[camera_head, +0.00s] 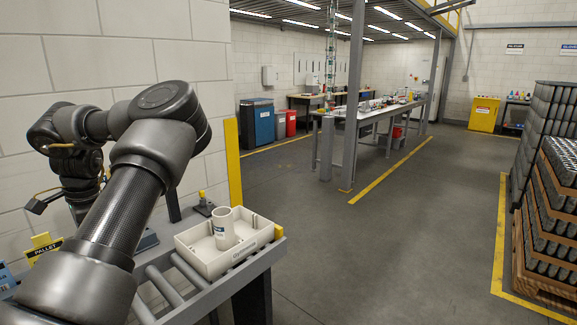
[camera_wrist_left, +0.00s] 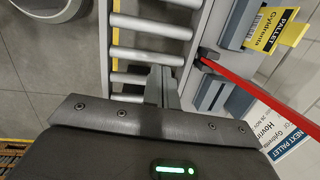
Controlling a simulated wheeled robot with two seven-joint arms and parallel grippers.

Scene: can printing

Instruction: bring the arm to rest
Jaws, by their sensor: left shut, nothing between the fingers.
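My left arm (camera_head: 128,205) rises from the lower left of the head view and bends over at its elbow toward the wall. In the left wrist view, my left gripper (camera_wrist_left: 163,78) is shut and empty, its fingers together over the edge of the roller conveyor (camera_wrist_left: 150,27). Nothing is held between the fingertips. I cannot make out the left fingers in the head view. My right gripper is in neither view.
A white tray (camera_head: 262,253) holding a white can (camera_head: 223,228) sits on the conveyor's end. A yellow pallet card (camera_wrist_left: 275,30) and a red strip (camera_wrist_left: 262,95) are near the gripper. Stacked cans (camera_head: 555,200) stand at right. The middle floor is clear.

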